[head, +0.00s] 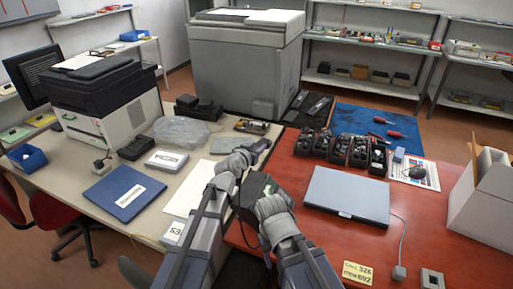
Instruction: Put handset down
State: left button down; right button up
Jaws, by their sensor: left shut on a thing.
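My left gripper (262,147) reaches over the seam between the beige desk and the red table. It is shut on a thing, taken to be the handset. The handset is small here, and I cannot separate its outline from the gripper. My right arm comes up from the bottom and bends beside that dark thing. My right gripper's fingers cannot be made out.
A blue folder (125,192) and a white sheet (187,188) lie on the beige desk (75,178). A closed grey laptop (347,195) and a black tray of parts (337,149) sit on the red table (440,245). A white box (483,205) stands at right.

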aim_at(256, 146)
pick_arm(q)
notch_tip(256, 146, up, 4)
jog(key=shift+f+p, duration=0.15)
jog(key=shift+p, duration=1)
pick_arm(e)
notch_tip(256, 146, up, 4)
jog(key=shift+f, duration=0.2)
pick_arm(q)
jog(key=shift+s+f, duration=0.1)
jog(key=shift+f, duration=0.05)
pick_arm(e)
jog(key=shift+s+f, duration=0.1)
